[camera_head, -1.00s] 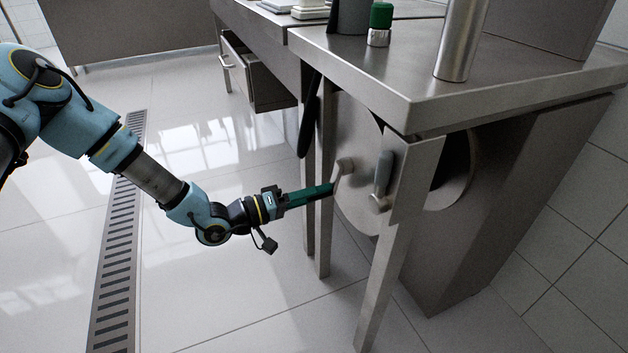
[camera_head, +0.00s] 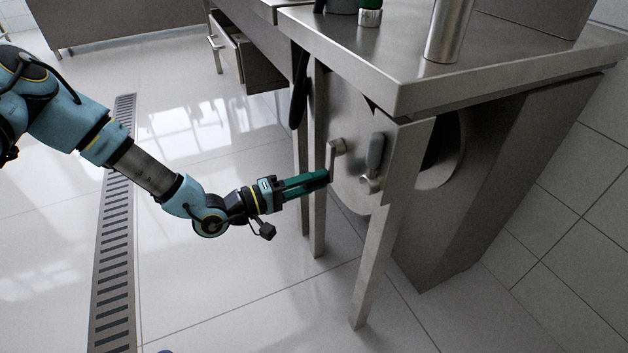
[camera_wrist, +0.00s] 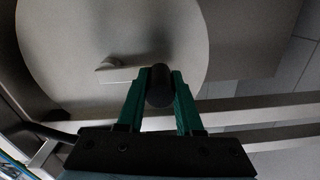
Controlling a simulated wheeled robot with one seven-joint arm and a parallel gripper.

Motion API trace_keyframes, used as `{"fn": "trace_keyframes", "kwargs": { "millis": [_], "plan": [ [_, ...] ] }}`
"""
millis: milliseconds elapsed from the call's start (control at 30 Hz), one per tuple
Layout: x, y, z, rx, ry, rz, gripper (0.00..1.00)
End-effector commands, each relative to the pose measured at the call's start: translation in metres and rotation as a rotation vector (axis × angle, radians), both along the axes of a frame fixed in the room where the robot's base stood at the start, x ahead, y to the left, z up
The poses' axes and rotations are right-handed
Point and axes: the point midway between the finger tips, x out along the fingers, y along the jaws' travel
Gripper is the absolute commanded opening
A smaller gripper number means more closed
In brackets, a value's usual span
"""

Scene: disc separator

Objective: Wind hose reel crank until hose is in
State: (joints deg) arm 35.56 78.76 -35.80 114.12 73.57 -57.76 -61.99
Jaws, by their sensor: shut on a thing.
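The hose reel (camera_head: 352,188) shows as a pale round disc under the steel table, partly hidden by a bracket plate; the disc fills the upper left of the wrist view (camera_wrist: 60,50). Its crank (camera_head: 336,150) stands out from the disc face, its arm pointing down. My gripper (camera_head: 326,179) reaches it from the left. In the wrist view the green fingers (camera_wrist: 160,82) are shut on the crank handle (camera_wrist: 160,88), a dark cylinder seen end-on between the fingertips. I cannot make out how much hose is on the reel.
A table leg (camera_head: 318,215) stands close behind my fingertips, another leg (camera_head: 372,265) to the right. A drawer (camera_head: 240,65) is open at the back. The floor to the left is clear.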

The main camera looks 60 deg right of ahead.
Motion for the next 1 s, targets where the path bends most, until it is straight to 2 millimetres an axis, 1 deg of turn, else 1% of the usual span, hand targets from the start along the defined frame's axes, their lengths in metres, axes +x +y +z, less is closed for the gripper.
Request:
{"fn": "trace_keyframes", "kwargs": {
  "millis": [67,100,333,567,667,767,1000],
  "plan": [
    [-0.001,0.001,-0.001,0.002,0.001,-0.003,0.0],
    [-0.001,0.001,-0.001,0.002,0.001,-0.003,0.39],
    [-0.001,0.001,-0.001,0.002,0.0,-0.002,0.64],
    [0.0,0.001,0.0,0.0,0.0,-0.001,0.64],
    [0.003,0.004,0.0,0.001,-0.001,0.0,0.64],
    [0.01,0.014,0.0,0.001,-0.002,0.0,0.64],
    [0.038,0.053,0.001,0.001,-0.001,0.001,0.64]
  ]
}}
